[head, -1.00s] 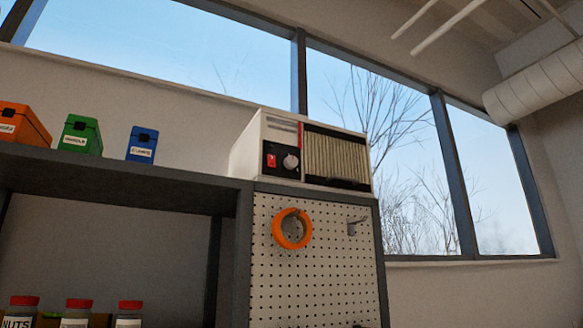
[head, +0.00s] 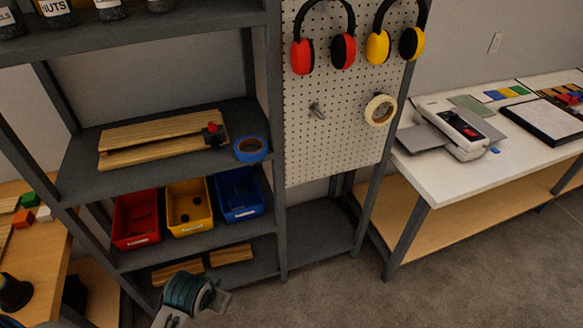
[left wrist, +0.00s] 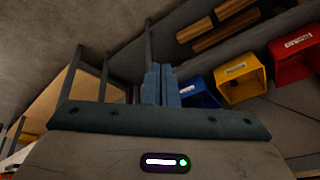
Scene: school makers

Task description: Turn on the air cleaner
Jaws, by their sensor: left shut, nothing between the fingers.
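The air cleaner is not in view in either current picture. My left gripper (left wrist: 159,72) shows in the left wrist view, with its two blue-grey fingers together and nothing between them. It points towards the lower shelves and their bins, apart from them. Part of my own arm (head: 188,293) shows at the bottom of the head view. My right gripper is not in view.
A dark shelf unit (head: 98,182) holds planks, blue tape (head: 251,149) and red (head: 137,222), yellow and blue bins. A pegboard (head: 343,152) with ear defenders stands beside it. A white-topped table (head: 437,180) is at right. Grey floor (head: 460,258) is clear in front.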

